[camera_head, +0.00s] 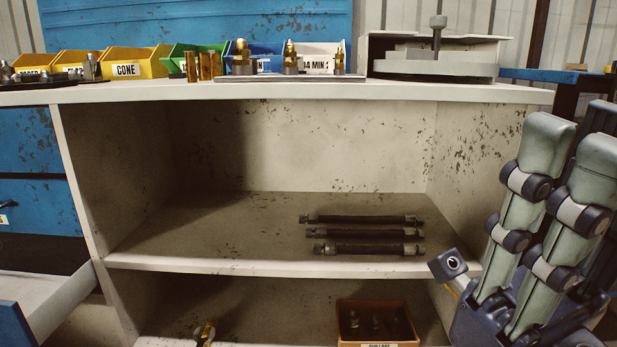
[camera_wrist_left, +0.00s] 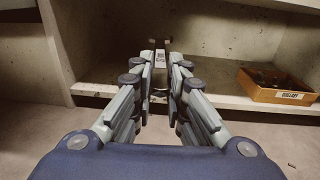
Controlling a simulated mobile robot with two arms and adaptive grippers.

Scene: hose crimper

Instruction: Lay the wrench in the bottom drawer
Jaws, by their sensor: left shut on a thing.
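The wrench (camera_wrist_left: 159,57) shows in the left wrist view between my left gripper's fingers, with its head pointing away over the lower shelf. My left gripper (camera_wrist_left: 160,72) is shut on it. In the head view a wrench end (camera_head: 205,332) shows at the bottom edge, over the front of the lower shelf; the left gripper is out of that view.
An orange bin (camera_head: 378,309) with small parts stands on the lower shelf. Several dark hoses (camera_head: 365,233) lie on the middle shelf. The cabinet's white side panel (camera_head: 88,190) stands between the shelves and the blue drawers (camera_head: 35,143). Coloured bins (camera_head: 134,63) line the top.

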